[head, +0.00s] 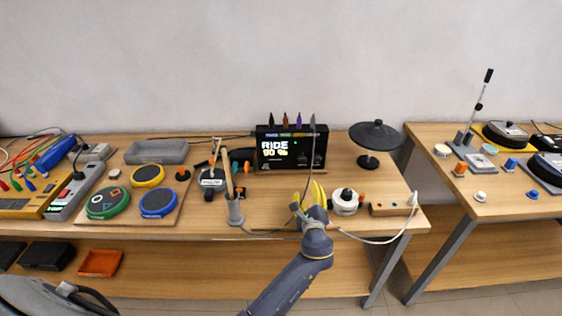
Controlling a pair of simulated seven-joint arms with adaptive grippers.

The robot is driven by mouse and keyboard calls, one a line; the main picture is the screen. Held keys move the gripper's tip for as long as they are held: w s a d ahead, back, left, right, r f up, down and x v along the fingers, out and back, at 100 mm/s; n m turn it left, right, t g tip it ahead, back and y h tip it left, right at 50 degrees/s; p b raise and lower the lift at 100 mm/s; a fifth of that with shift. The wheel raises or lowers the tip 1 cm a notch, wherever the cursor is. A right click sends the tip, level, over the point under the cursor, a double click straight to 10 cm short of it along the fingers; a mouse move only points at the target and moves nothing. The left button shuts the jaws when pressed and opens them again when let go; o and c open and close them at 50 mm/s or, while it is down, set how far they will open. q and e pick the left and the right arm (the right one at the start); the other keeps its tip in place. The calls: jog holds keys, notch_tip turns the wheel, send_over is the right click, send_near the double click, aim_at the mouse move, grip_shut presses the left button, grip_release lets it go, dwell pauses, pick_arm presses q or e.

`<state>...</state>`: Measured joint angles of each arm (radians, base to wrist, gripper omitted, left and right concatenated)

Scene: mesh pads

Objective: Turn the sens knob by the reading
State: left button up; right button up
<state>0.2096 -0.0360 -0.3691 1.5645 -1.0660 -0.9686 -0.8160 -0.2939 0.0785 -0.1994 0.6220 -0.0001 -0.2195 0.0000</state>
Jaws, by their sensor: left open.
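A black display box (291,147) stands at the back of the table, its screen reading "RIDE" and "90 %". A white round unit with a dark top (345,202) sits on the table to the right of my left gripper. A low wooden block (390,209) with small knob-like parts lies further right. No "sens" label is legible, so I cannot tell which knob it names. My left gripper (308,198) is open and empty in front of the display box, left of the white unit and apart from it. My right gripper is out of view.
A grey cup with wooden sticks (235,213) stands left of the gripper. A board (132,207) holds several coloured round pads. A black disc on a stand (375,137) is at the back right. A white cable (370,241) hangs over the front edge.

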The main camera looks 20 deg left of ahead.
aim_at(303, 161)
pick_arm(q)
jog(key=shift+a, duration=0.2)
jog(key=shift+w+r, duration=0.1)
jog(key=shift+w, duration=0.15)
jog(key=shift+m, duration=0.3)
jog(key=x, duration=1.6)
jog(key=shift+w, duration=0.45)
jog(key=shift+o, duration=0.2)
grip_shut()
